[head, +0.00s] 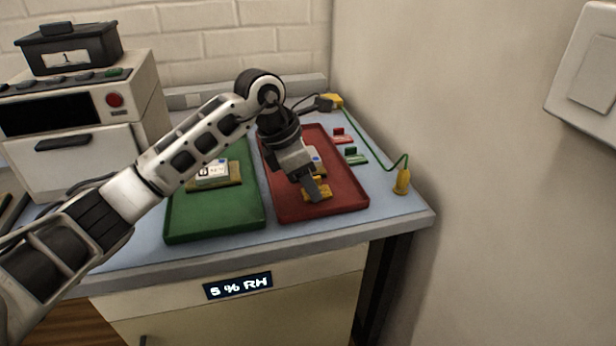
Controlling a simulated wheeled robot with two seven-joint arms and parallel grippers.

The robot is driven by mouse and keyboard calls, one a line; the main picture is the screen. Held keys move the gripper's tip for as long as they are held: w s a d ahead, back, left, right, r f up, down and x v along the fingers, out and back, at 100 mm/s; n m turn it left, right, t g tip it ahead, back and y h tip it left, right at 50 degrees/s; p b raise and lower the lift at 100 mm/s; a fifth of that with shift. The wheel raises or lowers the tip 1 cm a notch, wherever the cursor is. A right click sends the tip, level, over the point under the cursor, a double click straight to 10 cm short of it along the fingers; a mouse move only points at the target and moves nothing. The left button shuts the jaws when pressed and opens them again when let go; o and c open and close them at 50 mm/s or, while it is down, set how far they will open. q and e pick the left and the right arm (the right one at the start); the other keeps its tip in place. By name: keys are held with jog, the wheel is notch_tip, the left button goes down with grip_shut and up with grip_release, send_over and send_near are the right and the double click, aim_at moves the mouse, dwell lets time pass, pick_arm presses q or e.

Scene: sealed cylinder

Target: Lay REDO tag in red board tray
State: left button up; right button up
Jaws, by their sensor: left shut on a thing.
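The red board tray (352,197) lies on the right part of the bench. My left gripper (316,191) reaches down over its front half and is shut on a small orange-yellow piece, which I take for the REDO tag (322,195). No lettering can be read on it, and I cannot tell whether it touches the tray floor. A board with a pale label (317,157) lies in the tray behind my gripper, partly hidden by it. My right gripper is not in view.
A green tray (215,222) at left holds another labelled board (228,178). A red piece (342,136) and a green piece (355,156) lie right of the red tray. A green cord (385,164) runs to a yellow plug (402,183) near the wall.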

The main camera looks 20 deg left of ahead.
pick_arm(q)
jog(key=shift+f, duration=0.15)
jog(key=o, duration=0.7)
jog(key=shift+c, duration=0.2)
jog(key=shift+r, duration=0.3)
jog(key=v, duration=1.1)
jog(key=shift+r+b, duration=0.3)
jog(key=shift+r, duration=0.1)
jog(key=shift+s, duration=0.1)
